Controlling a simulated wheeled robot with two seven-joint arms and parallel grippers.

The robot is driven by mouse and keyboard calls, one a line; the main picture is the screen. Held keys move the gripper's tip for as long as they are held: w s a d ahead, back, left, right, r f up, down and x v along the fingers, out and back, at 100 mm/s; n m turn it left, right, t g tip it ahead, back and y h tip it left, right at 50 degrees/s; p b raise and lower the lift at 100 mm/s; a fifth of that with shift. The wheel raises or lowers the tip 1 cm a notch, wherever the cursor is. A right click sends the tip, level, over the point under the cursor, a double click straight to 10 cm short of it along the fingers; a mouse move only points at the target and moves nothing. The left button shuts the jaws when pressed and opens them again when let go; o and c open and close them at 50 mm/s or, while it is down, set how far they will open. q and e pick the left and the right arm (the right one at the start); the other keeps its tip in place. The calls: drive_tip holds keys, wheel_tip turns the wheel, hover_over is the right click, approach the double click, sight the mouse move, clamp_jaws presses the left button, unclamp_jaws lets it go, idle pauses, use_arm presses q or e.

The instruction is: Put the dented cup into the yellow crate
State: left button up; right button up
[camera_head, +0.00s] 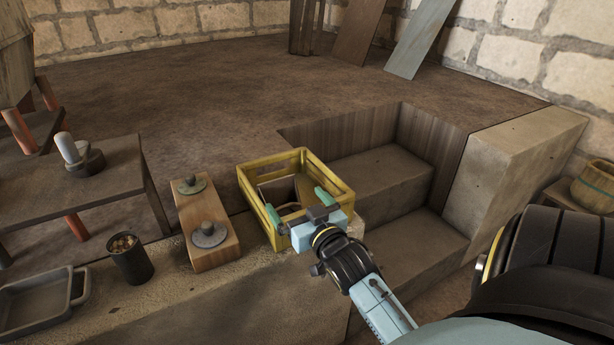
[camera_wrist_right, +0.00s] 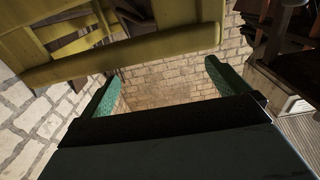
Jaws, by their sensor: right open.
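The yellow crate (camera_head: 262,164) stands on the stone ledge at the middle of the head view. My right gripper (camera_head: 299,208) is over the crate's near side, its green fingers spread wide with nothing between them. In the right wrist view the open gripper (camera_wrist_right: 162,85) shows below the crate's yellow slats (camera_wrist_right: 130,58). A dark brown thing (camera_head: 277,191) is inside the crate, partly hidden; I cannot tell whether it is the dented cup. A dark cup (camera_head: 131,264) filled with small bits stands upright on the ledge at left; no dent shows on it. My left gripper is not in view.
A wooden block (camera_head: 213,248) with two round-knobbed lids is left of the crate. A grey tray (camera_head: 38,307) lies at far left, below a table (camera_head: 110,180) with a pestle-like tool (camera_head: 75,153). Sunken stone steps (camera_head: 380,175) drop away right of the crate.

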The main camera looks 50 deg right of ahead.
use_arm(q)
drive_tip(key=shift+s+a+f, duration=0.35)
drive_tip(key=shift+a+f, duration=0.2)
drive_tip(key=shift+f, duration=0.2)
use_arm(e)
drive_tip(key=shift+v, duration=2)
drive_tip(key=shift+r, duration=0.1)
